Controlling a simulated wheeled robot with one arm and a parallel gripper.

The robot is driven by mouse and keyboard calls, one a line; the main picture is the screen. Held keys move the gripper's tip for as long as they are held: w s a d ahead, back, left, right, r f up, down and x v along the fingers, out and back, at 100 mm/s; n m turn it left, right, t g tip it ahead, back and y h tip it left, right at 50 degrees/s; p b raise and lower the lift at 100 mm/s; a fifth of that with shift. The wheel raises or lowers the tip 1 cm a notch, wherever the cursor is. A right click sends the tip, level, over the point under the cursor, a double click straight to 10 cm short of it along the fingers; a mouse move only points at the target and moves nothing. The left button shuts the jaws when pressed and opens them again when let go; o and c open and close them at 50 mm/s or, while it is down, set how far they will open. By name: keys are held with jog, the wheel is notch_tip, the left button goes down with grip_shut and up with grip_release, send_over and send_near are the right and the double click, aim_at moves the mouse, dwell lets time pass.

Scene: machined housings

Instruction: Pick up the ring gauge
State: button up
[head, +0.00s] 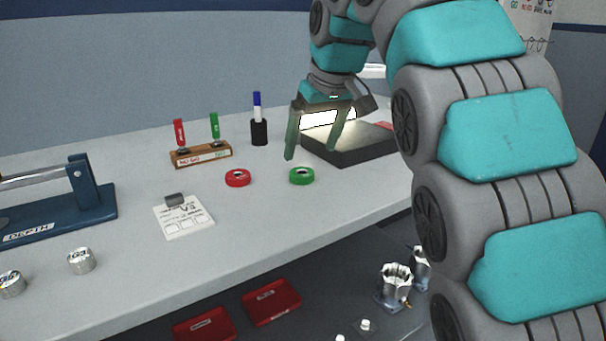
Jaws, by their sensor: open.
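A green ring (301,176) lies flat on the grey bench, and a red ring (237,178) lies flat to its left. Both look like ring gauges; I cannot tell which one the task names. My gripper (312,152) is open, its two fingers pointing down above the bench, with nothing seen between them. In the picture it is just above the green ring and to the upper right of the red one. Its exact height and depth relative to the rings are hard to tell. Neither ring is covered.
A dark flat block (350,150) lies behind my gripper. A wooden stand (201,155) holds red and green plug gauges. A black cup (259,132) holds a blue marker. A paper card (184,220), metal cylinders (81,261) and a blue depth gauge (70,210) are at left.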

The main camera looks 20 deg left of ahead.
aim_at(302, 175)
jog(key=shift+s+p+x, duration=0.1)
jog(key=shift+p+x, duration=0.05)
jog(key=shift+x, duration=1.3)
jog(key=shift+s+p+x, duration=0.15)
jog(key=shift+x, duration=1.35)
jog(key=shift+c, duration=0.3)
grip_shut()
